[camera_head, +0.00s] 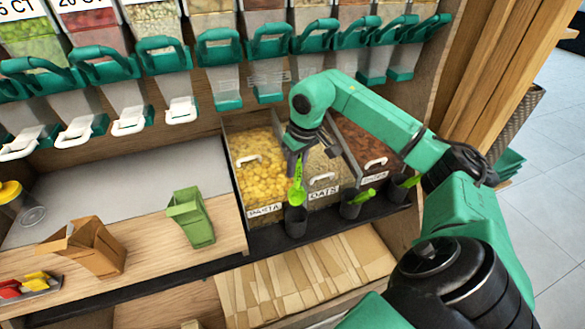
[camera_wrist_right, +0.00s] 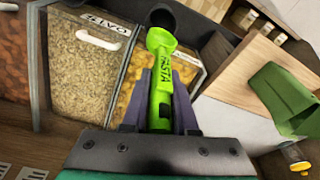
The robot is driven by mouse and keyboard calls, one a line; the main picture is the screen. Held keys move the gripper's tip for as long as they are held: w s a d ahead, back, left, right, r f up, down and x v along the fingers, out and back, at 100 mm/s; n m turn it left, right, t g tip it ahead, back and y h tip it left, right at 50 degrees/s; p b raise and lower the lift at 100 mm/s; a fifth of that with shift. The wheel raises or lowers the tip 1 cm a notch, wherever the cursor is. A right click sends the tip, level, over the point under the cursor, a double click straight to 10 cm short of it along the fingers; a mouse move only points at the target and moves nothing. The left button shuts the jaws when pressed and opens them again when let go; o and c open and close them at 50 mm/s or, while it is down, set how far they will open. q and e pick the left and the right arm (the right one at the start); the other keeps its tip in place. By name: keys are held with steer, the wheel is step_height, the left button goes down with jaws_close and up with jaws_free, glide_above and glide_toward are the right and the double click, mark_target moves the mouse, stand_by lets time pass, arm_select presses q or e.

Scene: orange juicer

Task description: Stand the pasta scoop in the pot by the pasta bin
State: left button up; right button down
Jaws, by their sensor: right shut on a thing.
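The green pasta scoop (camera_head: 297,191), with "PASTA" on its handle, is held by my right gripper (camera_head: 298,158). In the right wrist view the fingers (camera_wrist_right: 161,112) are shut on the handle of the scoop (camera_wrist_right: 161,88), its head pointing away from me. In the head view the scoop hangs roughly upright over the dark pot (camera_head: 296,223) by the pasta bin (camera_head: 257,162). The pot's dark mouth (camera_wrist_right: 164,16) shows just beyond the scoop's head. I cannot tell whether the head is inside the rim. My left gripper is not in view.
Two more dark pots with green scoops (camera_head: 356,204) (camera_head: 402,186) stand right of this pot, before the oats bin (camera_head: 324,172) and another bin. A green bag (camera_head: 191,217) and a brown bag (camera_head: 85,247) stand on the counter at left. Dispensers with green handles hang above.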

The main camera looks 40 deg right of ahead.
steer(key=b, duration=0.4)
glide_above(296, 200)
steer(key=w, duration=0.1)
steer(key=f, duration=0.4)
steer(key=shift+d+f, duration=0.35)
arm_select(q)
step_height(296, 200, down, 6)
steer(key=b, duration=0.2)
arm_select(e)
step_height(296, 200, down, 2)
steer(key=shift+f, duration=0.15)
steer(key=shift+f+b, duration=0.35)
steer(key=shift+f, duration=0.5)
steer(key=shift+f+b, duration=0.5)
steer(key=shift+f, duration=0.3)
step_height(296, 200, down, 2)
steer(key=shift+f+b, duration=0.1)
steer(key=shift+b, duration=0.65)
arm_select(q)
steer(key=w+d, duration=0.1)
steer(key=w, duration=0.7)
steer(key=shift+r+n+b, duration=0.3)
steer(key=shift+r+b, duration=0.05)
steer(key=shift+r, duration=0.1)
arm_select(e)
steer(key=shift+f, duration=0.5)
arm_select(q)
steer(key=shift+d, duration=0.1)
arm_select(e)
jaws_free()
